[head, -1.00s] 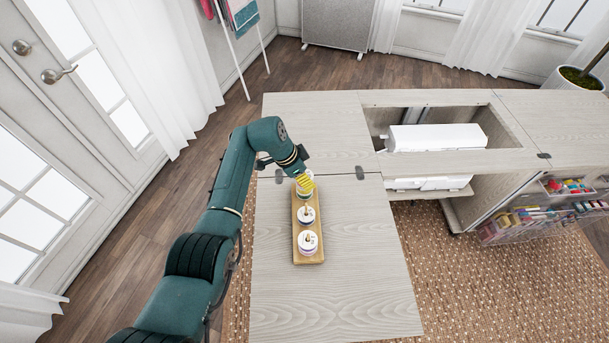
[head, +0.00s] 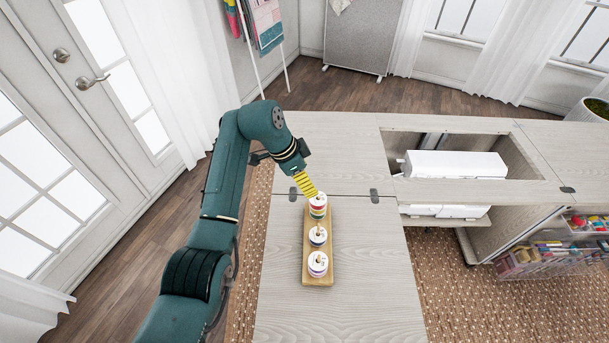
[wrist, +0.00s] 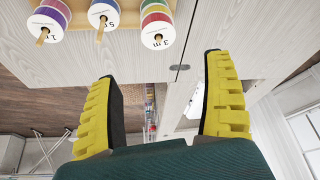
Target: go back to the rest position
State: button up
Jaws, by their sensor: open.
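My gripper (head: 306,184) has yellow ribbed fingers and stands just above and left of the far spool in the head view. In the wrist view my gripper (wrist: 165,105) has its two fingers wide apart with nothing between them. A wooden spool rack (head: 308,262) lies on the near table leaf and holds three spools on pegs. The far spool (head: 318,207) has red and other coloured bands, the middle spool (head: 317,237) is dark blue, and the near spool (head: 317,264) is purple and white. All three also show at the top of the wrist view, beyond the fingers.
The near leaf (head: 370,280) is clear right of the rack. A white sewing machine (head: 455,165) lies in the recessed opening at the back right. Clear bins of sewing supplies (head: 545,258) hang on the cabinet's right side. A drying rack with cloths (head: 265,25) stands behind.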

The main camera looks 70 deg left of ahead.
jog(key=shift+s+r, duration=0.25)
jog(key=shift+r, duration=0.25)
